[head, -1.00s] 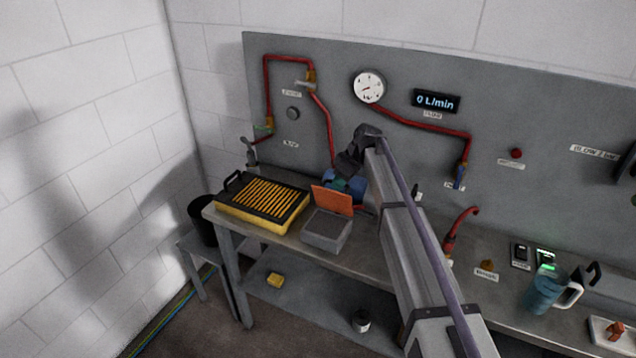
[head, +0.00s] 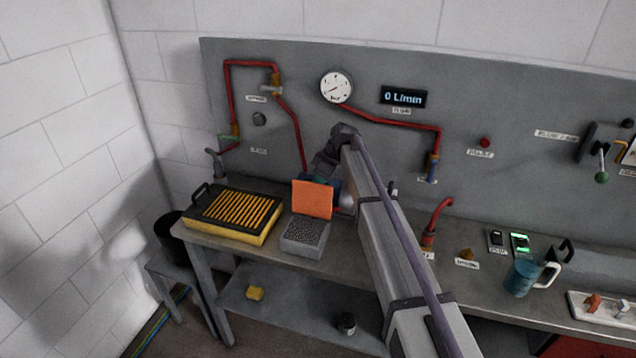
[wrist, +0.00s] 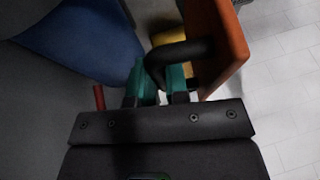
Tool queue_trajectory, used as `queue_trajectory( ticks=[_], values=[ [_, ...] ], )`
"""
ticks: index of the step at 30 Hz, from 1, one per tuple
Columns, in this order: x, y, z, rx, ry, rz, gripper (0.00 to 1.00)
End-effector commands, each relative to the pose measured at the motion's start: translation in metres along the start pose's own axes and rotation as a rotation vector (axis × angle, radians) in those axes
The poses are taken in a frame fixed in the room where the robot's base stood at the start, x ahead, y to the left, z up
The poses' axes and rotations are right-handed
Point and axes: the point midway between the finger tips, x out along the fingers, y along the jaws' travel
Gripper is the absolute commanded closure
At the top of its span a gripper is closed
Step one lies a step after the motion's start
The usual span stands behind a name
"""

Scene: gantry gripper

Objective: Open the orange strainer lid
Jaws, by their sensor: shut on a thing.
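The orange strainer lid (head: 312,199) stands raised, about upright, at the back edge of the grey strainer box (head: 303,250). The box is open at the top and shows a speckled grey inside. In the wrist view the orange lid (wrist: 226,42) is seen nearly edge-on, with a black curved handle (wrist: 178,52) on its side. My gripper (wrist: 161,82) has its teal fingers shut on this handle. In the head view my gripper is mostly hidden behind the lid and under my arm.
A black-and-yellow slatted box (head: 232,214) stands left of the strainer on the bench. A blue object (wrist: 85,38) is close to my gripper's left in the wrist view. The grey panel with red pipes (head: 229,100) rises behind. A blue jug (head: 521,277) stands far right.

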Motion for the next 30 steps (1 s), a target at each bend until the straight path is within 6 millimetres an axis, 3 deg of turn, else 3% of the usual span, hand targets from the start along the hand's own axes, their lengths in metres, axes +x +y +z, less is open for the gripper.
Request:
queue_trajectory(
  ticks=[7,8,15,23,26,30],
  values=[
    [0.000,0.001,-0.005,-0.006,0.009,0.001,1.00],
    [0.000,0.001,-0.005,-0.006,0.009,0.001,0.83],
    [0.000,0.001,-0.003,-0.003,0.005,0.001,0.60],
    [-0.003,0.000,-0.003,-0.001,0.004,0.001,0.60],
    [-0.013,-0.001,-0.004,-0.001,0.003,0.001,0.60],
    [-0.044,-0.002,-0.006,-0.001,0.004,0.001,0.60]
  ],
)
